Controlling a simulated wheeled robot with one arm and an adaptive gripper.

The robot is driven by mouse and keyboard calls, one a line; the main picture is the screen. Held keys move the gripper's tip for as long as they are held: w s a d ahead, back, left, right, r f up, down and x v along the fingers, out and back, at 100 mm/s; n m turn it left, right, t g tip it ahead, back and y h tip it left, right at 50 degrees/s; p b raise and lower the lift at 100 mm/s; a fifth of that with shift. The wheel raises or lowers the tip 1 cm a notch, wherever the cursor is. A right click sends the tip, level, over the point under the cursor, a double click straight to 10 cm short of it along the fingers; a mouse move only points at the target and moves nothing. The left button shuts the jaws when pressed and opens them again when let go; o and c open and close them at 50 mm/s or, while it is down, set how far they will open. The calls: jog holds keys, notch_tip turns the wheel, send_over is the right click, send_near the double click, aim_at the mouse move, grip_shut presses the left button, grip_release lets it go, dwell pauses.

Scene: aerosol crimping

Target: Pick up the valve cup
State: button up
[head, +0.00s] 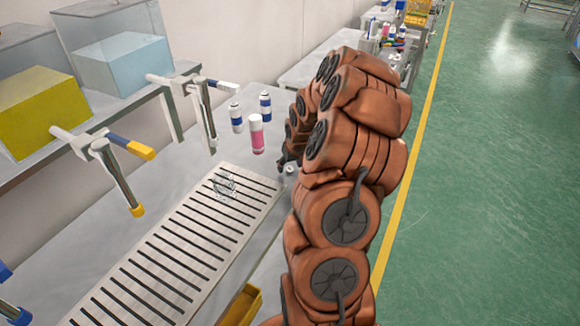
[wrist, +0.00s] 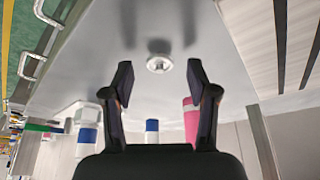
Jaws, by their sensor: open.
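The valve cup (wrist: 159,64) is a small round silver piece with a pale centre, on the grey table top (wrist: 110,35). In the wrist view it lies beyond my gripper (wrist: 159,76), roughly centred between the two dark fingers. The fingers are open and spread apart, with nothing between them, and the cup is not touched. In the head view a small pale round piece (head: 290,169), likely the valve cup, shows beside the arm near the table edge. My fingers are mostly hidden behind the arm in that view.
A pink can (head: 256,134) and two blue-and-white cans (head: 236,118) (head: 265,106) stand behind. A slotted rack (head: 190,240) holds a small cluster of clear pieces (head: 224,184). Crimping tools (head: 204,118) hang from the shelf. A yellow bin (head: 241,305) sits below the table edge.

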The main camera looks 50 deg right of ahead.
jog(key=shift+w+f, duration=0.1)
jog(key=shift+f, duration=0.25)
jog(key=c, duration=0.8)
jog(key=shift+r, duration=0.1)
